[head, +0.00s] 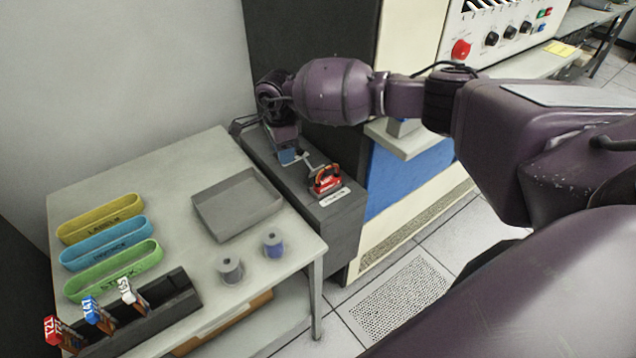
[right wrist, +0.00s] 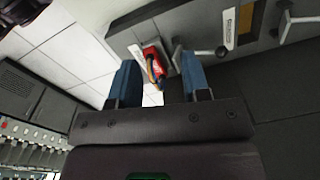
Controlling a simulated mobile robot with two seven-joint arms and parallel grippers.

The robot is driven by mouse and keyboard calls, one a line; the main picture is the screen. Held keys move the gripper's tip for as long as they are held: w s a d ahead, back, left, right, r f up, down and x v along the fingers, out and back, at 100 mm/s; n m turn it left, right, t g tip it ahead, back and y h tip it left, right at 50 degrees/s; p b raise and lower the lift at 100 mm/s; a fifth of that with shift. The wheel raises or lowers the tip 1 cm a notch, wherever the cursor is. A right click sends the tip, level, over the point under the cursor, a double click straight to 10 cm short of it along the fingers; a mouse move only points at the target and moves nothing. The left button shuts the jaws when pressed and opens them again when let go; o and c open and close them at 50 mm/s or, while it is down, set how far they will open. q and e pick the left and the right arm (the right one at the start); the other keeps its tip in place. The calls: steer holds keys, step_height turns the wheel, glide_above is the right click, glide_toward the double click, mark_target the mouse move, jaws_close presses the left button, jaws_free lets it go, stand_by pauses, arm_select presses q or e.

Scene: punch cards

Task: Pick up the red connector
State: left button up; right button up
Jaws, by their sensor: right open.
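The red connector (head: 326,181) sits on top of a narrow dark grey cabinet (head: 345,212), near its front end and behind a small white label. It has a dark handle-like loop. My right gripper (head: 289,156) is open and empty, just behind and to the left of the connector in the head view. In the right wrist view, the red connector (right wrist: 152,61) shows beyond and between the two blue fingers, which appear apart from it. My left gripper is in neither view.
A pale table (head: 175,180) stands left of the cabinet. It holds a grey tray (head: 208,233), yellow, blue and green holders, two spools, and a black rack (head: 165,306) with tagged pieces. A metal lever fitting (right wrist: 222,51) is close to my right finger. A tall machine stands right of the cabinet.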

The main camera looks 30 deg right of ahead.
mark_target(328, 166)
steer(key=s+d+r+n+g+h, duration=0.1)
steer(key=s+d+n+g+h, duration=0.1)
steer(key=d+n+h, duration=0.3)
steer(key=d+f, duration=0.2)
steer(key=f, duration=0.1)
steer(key=s+d+f+m, duration=0.1)
steer(key=d+f, duration=0.1)
steer(key=f, duration=0.1)
steer(key=d+f+m, duration=0.1)
steer(key=d+f, duration=0.1)
steer(key=f, duration=0.1)
steer(key=shift+s+f+y+p, duration=0.3)
steer(key=shift+s+f+p, duration=0.05)
steer(key=shift+s, duration=0.05)
jaws_close()
steer(key=shift+r, duration=0.1)
